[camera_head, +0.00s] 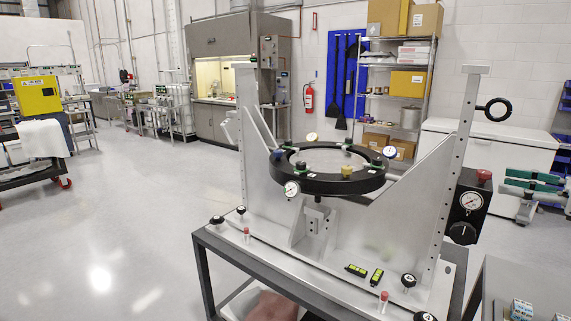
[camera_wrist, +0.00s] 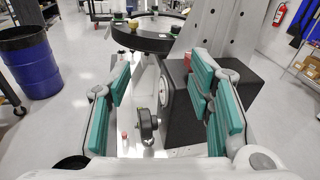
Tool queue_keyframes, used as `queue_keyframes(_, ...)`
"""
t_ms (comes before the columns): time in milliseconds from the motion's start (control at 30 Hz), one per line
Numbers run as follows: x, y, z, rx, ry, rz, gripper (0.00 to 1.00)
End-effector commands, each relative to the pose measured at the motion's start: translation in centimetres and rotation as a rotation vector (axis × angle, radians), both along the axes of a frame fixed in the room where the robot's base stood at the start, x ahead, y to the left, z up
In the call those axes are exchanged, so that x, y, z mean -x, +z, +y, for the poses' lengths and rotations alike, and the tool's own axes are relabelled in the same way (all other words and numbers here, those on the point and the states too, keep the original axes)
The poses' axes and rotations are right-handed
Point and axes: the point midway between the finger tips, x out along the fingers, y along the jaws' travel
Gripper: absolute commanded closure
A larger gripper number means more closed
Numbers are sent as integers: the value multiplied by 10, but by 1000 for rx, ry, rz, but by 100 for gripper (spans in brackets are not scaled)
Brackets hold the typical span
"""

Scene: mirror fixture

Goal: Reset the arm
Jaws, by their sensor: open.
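My gripper (camera_wrist: 165,92) is open and empty, its teal-padded fingers spread wide at the left and right of the wrist view. In the head view my gripper (camera_head: 522,191) shows at the right edge, to the right of the fixture. The mirror fixture (camera_head: 350,215) is a light metal frame with two uprights on a grey-edged table, holding a black ring (camera_head: 325,183) with gauges and coloured knobs. In the wrist view the ring (camera_wrist: 145,41) is beyond the fingers.
The black box (camera_head: 469,205) is on the fixture's right side, left of my gripper. A grey surface with small boxes (camera_head: 522,309) is at the lower right. A white chest (camera_head: 480,150) stands behind. A blue barrel (camera_wrist: 30,65) is at left in the wrist view.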

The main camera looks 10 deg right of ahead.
Motion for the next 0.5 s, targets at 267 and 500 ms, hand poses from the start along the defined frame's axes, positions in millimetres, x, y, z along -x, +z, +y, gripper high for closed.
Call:
queue_keyframes(267, -32, 11, 187, 434, 403, 116, 52)
queue_keyframes(500, 11, -4, 314, 909, 786, 99, 52)
